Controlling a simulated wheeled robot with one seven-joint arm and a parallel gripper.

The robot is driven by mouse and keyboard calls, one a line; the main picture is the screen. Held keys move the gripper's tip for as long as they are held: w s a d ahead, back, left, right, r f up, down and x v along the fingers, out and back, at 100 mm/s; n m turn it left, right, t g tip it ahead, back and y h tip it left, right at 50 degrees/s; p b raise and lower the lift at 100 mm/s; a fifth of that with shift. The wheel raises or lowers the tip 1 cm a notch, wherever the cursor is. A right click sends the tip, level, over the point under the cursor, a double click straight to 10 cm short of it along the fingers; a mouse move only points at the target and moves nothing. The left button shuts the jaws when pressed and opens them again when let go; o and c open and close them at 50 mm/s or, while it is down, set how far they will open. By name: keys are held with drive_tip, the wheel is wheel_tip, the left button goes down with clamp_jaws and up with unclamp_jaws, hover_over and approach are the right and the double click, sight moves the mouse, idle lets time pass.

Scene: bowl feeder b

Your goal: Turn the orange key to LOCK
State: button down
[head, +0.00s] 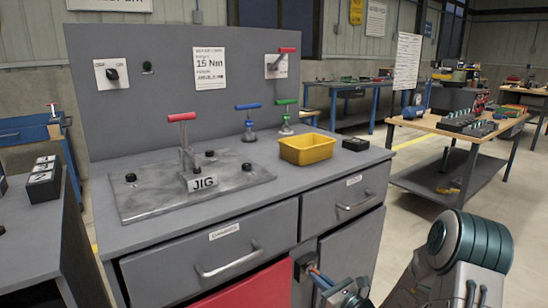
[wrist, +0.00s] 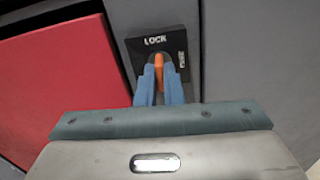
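The orange key (wrist: 158,68) shows in the wrist view on a dark plate (wrist: 176,42). The word LOCK is printed above it, and a smaller sideways word, hard to read, is to its right. The key stands nearly upright in the picture, its top toward LOCK. My gripper (wrist: 159,76) has its two blue fingers on either side of the key, close against it, and appears shut on it. The fingers hide the key's lower part. In the head view my gripper (head: 322,280) is at the cabinet front, beside the plate's dark box (head: 304,265); the key is hidden there.
A red panel (wrist: 62,82) lies left of the plate in the wrist view. The grey bench above carries drawers with handles (head: 230,262), a jig plate (head: 145,203) and a yellow bin (head: 306,150). Open floor lies to the right, before a wooden-topped table (head: 450,125).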

drive_tip(key=shift+f+n+b, duration=0.1)
drive_tip(key=shift+n+b, duration=0.9)
drive_tip(key=shift+b, duration=0.05)
drive_tip(key=c, duration=1.5)
unclamp_jaws()
drive_tip(key=shift+v, duration=3.5)
drive_tip(key=shift+p, duration=0.3)
